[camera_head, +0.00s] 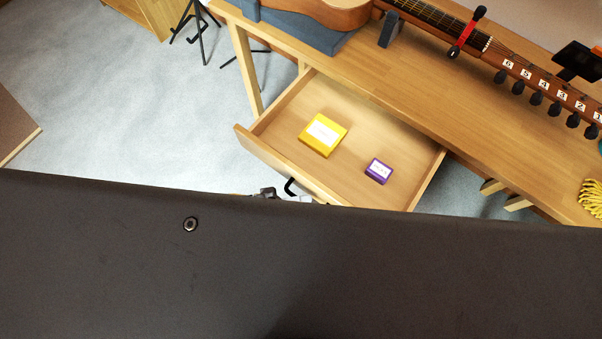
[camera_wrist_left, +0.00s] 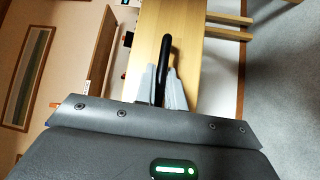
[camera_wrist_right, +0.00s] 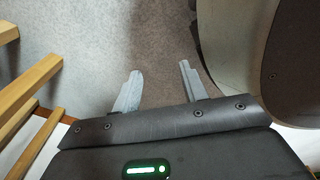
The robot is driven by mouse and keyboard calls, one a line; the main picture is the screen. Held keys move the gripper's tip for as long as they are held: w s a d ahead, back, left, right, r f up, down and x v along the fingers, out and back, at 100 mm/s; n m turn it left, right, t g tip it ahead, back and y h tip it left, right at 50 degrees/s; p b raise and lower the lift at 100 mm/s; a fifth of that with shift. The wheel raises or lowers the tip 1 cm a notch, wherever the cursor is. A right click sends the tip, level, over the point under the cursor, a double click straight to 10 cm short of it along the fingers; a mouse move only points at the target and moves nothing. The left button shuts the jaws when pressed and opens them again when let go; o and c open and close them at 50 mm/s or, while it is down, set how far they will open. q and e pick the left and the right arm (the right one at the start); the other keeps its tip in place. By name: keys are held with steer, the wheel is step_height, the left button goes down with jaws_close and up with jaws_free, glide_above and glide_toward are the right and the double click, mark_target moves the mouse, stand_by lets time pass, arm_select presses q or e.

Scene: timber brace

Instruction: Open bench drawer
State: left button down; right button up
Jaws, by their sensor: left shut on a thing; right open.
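The bench drawer (camera_head: 370,145) stands pulled out from under the wooden bench, with its inside in view. A yellow box (camera_head: 323,134) and a smaller purple box (camera_head: 378,171) lie in it. The black drawer handle (camera_head: 290,187) is on the drawer front; it also shows in the left wrist view (camera_wrist_left: 164,55). My left gripper (camera_wrist_left: 164,75) is shut on the handle, one grey finger on each side. In the head view only a bit of it shows near the handle. My right gripper (camera_wrist_right: 158,85) is open and empty above the floor; it is hidden in the head view.
A guitar (camera_head: 440,25) lies on the bench top (camera_head: 430,90) in a blue-grey support. Yellow coiled cord (camera_head: 591,198) is at the right. A black stand (camera_head: 196,30) is on the carpet behind. The carpet (camera_head: 120,110) left of the drawer is clear.

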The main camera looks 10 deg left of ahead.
arm_select(q)
steer(key=c, duration=1.5)
jaws_free()
steer(key=shift+a, duration=0.1)
steer(key=shift+a+f, duration=0.1)
steer(key=shift+a, duration=0.2)
steer(key=b+v, duration=0.1)
steer(key=v, duration=0.9)
arm_select(e)
steer(key=w+a, duration=0.1)
steer(key=w+r, duration=0.1)
steer(key=shift+w+a, duration=0.3)
steer(key=shift+a, duration=0.05)
arm_select(q)
steer(key=shift+s, duration=0.1)
arm_select(e)
steer(key=shift+w, duration=0.15)
